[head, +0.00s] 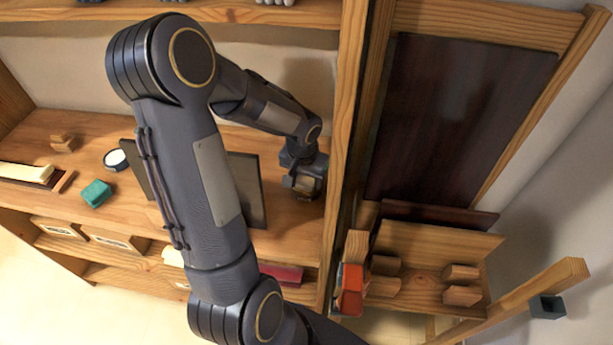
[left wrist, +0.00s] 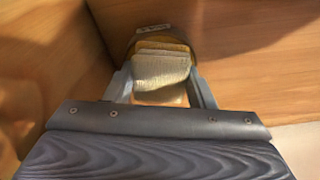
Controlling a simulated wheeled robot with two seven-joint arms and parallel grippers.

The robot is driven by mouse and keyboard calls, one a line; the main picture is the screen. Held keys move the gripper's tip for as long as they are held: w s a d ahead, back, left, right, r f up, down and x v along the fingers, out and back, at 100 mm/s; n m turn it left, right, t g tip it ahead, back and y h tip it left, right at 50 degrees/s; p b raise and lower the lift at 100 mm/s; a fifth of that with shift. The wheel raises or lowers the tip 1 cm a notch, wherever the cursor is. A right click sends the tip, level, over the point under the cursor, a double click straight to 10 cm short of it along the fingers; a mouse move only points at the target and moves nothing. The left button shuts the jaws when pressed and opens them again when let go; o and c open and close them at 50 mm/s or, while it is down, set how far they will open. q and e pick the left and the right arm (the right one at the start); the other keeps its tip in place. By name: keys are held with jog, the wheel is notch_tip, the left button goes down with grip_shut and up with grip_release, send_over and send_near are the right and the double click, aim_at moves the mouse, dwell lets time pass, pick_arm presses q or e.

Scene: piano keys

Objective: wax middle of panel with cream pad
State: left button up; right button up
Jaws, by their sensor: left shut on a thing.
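My left gripper (head: 304,186) is at the right end of the wooden bench, beside the upright post. In the left wrist view my left gripper (left wrist: 161,92) is shut on a cream pad (left wrist: 160,66) with a ribbed, layered face. A dark rounded shape with a small pale label shows just beyond the pad; whether it is part of it I cannot tell. A dark flat panel (head: 250,190) lies on the bench, mostly hidden behind my left arm. A larger dark brown panel (head: 455,110) stands in a wooden frame at right. My right gripper is not in view.
A round tin with a white top (head: 115,159), a teal block (head: 96,193) and a pale bar (head: 25,172) sit on the bench's left. The wooden post (head: 345,130) stands close to my gripper. Wooden blocks (head: 462,273) sit on a low shelf at right.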

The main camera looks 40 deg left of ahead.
aim_at(307, 178)
pick_arm(q)
jog(key=shift+r+p, duration=2.35)
jog(key=shift+r, duration=1.15)
jog(key=shift+f, duration=0.1)
